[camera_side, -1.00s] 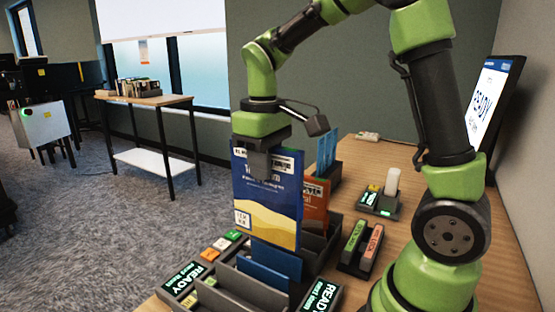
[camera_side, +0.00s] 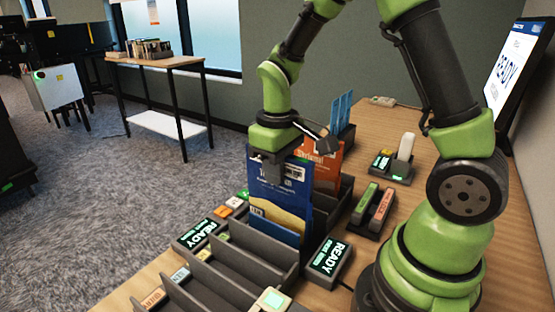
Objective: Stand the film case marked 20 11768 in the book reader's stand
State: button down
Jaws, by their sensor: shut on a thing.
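My gripper (camera_side: 277,160) is shut on the top edge of a blue case (camera_side: 280,190) with white lettering and a yellow lower part. It holds the case upright over a grey slotted rack (camera_side: 235,283). The lower end of the case is down among the rack's dividers; I cannot tell whether it touches the floor of the slot. A blue edge (camera_side: 273,229) shows just in front of its foot. The marking 20 11768 is not legible on any case. An orange case (camera_side: 322,160) stands upright behind the held one. I cannot tell which stand is the book reader's.
Dark READY displays (camera_side: 200,233) and (camera_side: 330,257) flank the rack. A holder with a green and a pink stick (camera_side: 373,206) stands to the right. Blue upright cases (camera_side: 342,110) stand behind. The front slots are empty. A monitor (camera_side: 513,68) is at right.

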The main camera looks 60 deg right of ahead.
jog(key=shift+f, duration=0.55)
dwell(0.4)
jog(key=c, duration=1.1)
grip_release()
jog(key=shift+o, duration=0.2)
notch_tip(320, 180, up, 10)
jog(key=shift+f, duration=0.1)
jog(key=s+a+r+m+t+y, duration=0.1)
jog(key=s+a+r+m+t, duration=0.1)
jog(key=s, duration=0.4)
jog(key=s+a+r+m+t+y, duration=0.1)
jog(key=s+a+r+m+t, duration=0.1)
jog(key=s, duration=0.5)
notch_tip(320, 180, up, 3)
jog(key=a+t, duration=0.1)
jog(key=t, duration=0.2)
jog(key=shift+a, duration=0.4)
